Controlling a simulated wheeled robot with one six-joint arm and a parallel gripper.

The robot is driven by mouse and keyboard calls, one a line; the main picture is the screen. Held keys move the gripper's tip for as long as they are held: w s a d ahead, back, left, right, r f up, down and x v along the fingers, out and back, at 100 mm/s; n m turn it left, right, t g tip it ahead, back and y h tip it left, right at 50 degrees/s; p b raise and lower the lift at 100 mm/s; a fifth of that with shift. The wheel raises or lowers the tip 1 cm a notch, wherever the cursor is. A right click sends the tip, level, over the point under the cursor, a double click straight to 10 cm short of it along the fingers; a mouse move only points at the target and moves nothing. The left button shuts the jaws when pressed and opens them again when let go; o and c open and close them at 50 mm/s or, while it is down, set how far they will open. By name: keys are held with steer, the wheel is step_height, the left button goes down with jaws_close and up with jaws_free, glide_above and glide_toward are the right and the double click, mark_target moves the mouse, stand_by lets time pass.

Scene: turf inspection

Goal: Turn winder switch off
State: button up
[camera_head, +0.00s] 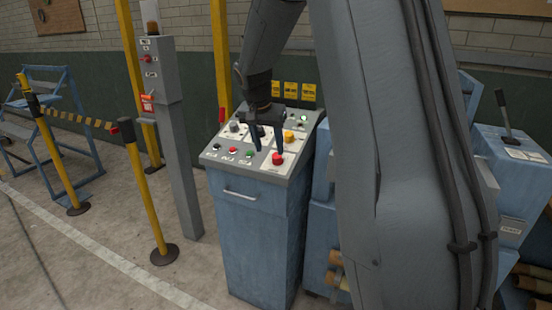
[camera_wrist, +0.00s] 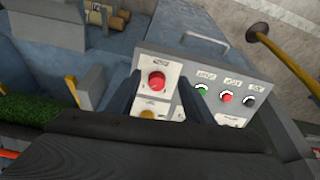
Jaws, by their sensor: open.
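A blue control console with a sloped grey panel (camera_head: 255,177) stands mid-picture in the head view. The panel (camera_wrist: 262,84) carries several buttons and knobs; their labels are too small to read, so I cannot tell which is the winder switch. My gripper (camera_head: 268,150) is open and empty, pointing down over the panel. A large red knob or button (camera_head: 277,158) lies just below the right fingertip. In the wrist view this red control (camera_wrist: 157,81) shows between the two fingers, with a yellow control (camera_wrist: 148,114) nearer the gripper. Contact cannot be told. My gripper hides part of the panel.
A grey post with a control box (camera_head: 152,75) stands left of the console. Yellow barrier posts (camera_head: 146,190) stand farther left. A blue machine with a black lever (camera_head: 504,112) is at the right. Bare floor lies at the front left.

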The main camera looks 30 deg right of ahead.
mark_target(276, 156)
steer(key=shift+m+h, duration=0.3)
steer(key=shift+m, duration=0.3)
steer(key=shift+w+d+f+p, duration=0.3)
steer(key=shift+w+d+f, duration=0.45)
steer(key=shift+f, duration=0.3)
steer(key=shift+w+d+f+p, duration=0.35)
steer(key=shift+w+d+f, duration=0.35)
steer(key=shift+f, duration=0.4)
steer(key=shift+w+d+f+p, duration=0.3)
steer(key=shift+w+d+f, duration=0.3)
steer(key=shift+d+f, duration=0.4)
steer(key=shift+a, duration=0.1)
steer(key=c, duration=1.1)
steer(key=shift+o, duration=0.3)
